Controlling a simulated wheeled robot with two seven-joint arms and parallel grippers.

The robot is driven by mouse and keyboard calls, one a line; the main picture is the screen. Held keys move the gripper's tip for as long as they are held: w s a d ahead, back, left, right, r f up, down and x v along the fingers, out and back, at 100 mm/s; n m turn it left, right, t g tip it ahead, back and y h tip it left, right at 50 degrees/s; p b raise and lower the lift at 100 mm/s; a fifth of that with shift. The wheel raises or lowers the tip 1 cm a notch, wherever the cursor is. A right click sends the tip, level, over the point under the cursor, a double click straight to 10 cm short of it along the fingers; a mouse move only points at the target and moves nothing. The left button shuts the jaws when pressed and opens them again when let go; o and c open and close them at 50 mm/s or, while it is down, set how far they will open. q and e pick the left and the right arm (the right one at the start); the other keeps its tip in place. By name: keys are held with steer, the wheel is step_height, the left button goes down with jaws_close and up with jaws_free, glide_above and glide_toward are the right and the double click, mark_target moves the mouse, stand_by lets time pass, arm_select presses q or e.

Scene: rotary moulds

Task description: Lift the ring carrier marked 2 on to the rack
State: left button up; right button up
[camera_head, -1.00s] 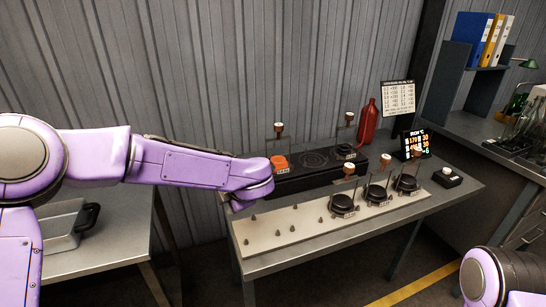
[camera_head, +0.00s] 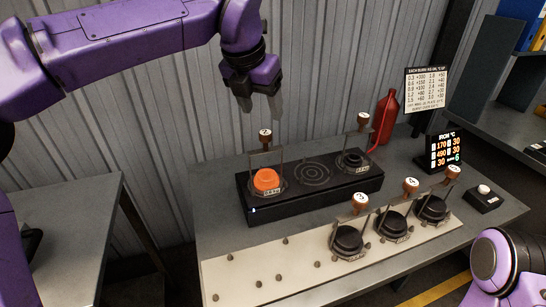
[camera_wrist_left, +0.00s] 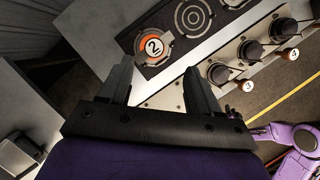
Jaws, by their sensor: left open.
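The carrier marked 2 (camera_head: 266,155) stands upright on the left spot of the black block, with a brown knob on top and a glowing orange mould (camera_head: 266,180) in it. In the left wrist view its knob (camera_wrist_left: 153,46) shows over the orange ring. The rack, a cream board with small pegs (camera_head: 228,282), lies in front of the block. My left gripper (camera_head: 260,108) is open and empty, pointing down above the knob and apart from it. In the left wrist view the knob lies just beyond the fingertips (camera_wrist_left: 158,68). My right gripper is out of view.
The black block (camera_head: 310,203) has a bare ringed middle spot and a dark carrier (camera_head: 353,160) at right. Carriers marked 3 (camera_head: 347,240) and 4 (camera_head: 394,226), and another (camera_head: 433,208), stand on the rack's right part; its left is free. A red bottle (camera_head: 386,115) stands behind.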

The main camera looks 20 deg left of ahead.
mark_target(265, 133)
arm_select(q)
steer(key=x, duration=0.3)
steer(key=shift+w+f, duration=0.15)
steer(key=shift+f, duration=0.05)
steer(key=shift+a+f, duration=0.1)
steer(key=shift+f, duration=0.3)
steer(key=x, duration=0.1)
steer(key=p+x, duration=0.1)
steer(key=x, duration=0.3)
steer(key=shift+a+f+p, duration=0.2)
steer(key=shift+a+p, duration=0.1)
steer(key=shift+a, duration=0.1)
steer(key=shift+f, duration=0.3)
steer(key=shift+d, duration=0.1)
jaws_close()
